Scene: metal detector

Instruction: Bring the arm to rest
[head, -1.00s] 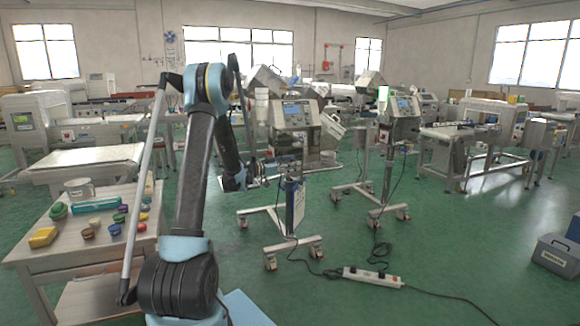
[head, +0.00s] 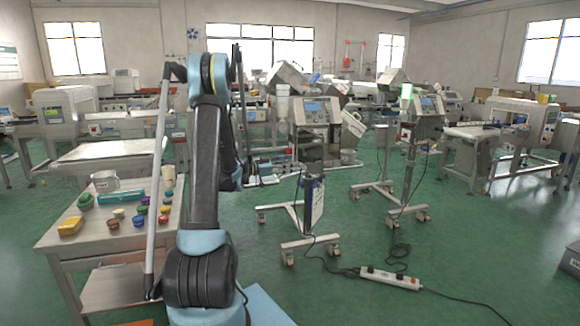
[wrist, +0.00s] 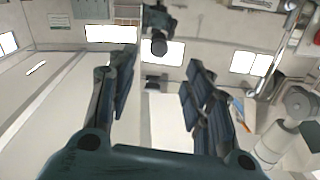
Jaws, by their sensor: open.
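My arm (head: 205,165) rises in front of the head camera, bent at a high elbow, with its forearm hanging down behind the upper link. In the head view my gripper is mostly hidden or too small to make out beside the metal detector stand. In the wrist view my gripper (wrist: 160,88) is open, its two dark fingers spread wide with nothing between them. Walls and bright windows show beyond the fingers.
A metal detector stand (head: 317,120) is right of my arm. A power strip (head: 390,278) lies on the green floor, which has open space at right.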

